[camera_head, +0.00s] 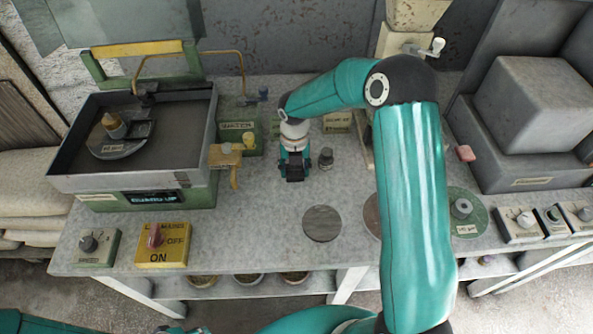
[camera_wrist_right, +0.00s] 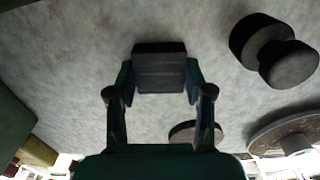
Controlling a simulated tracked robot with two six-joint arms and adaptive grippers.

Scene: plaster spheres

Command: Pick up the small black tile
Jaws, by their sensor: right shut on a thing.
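The small black tile (camera_head: 294,178) is a dark block under my right gripper (camera_head: 294,163) in the head view, on the middle part of the grey bench. In the right wrist view the tile (camera_wrist_right: 160,68) sits between the two fingertips of my right gripper (camera_wrist_right: 160,82), one finger against each side. The gripper is shut on it. I cannot tell whether the tile touches the bench or is held just above it. My left gripper is not in view.
A dark knobbed weight (camera_head: 326,159) stands close to the right of the gripper. A round dark disc (camera_head: 322,223) lies nearer the front edge. A grey basin machine (camera_head: 205,150) is at left, a yellow switch box (camera_head: 163,244) in front.

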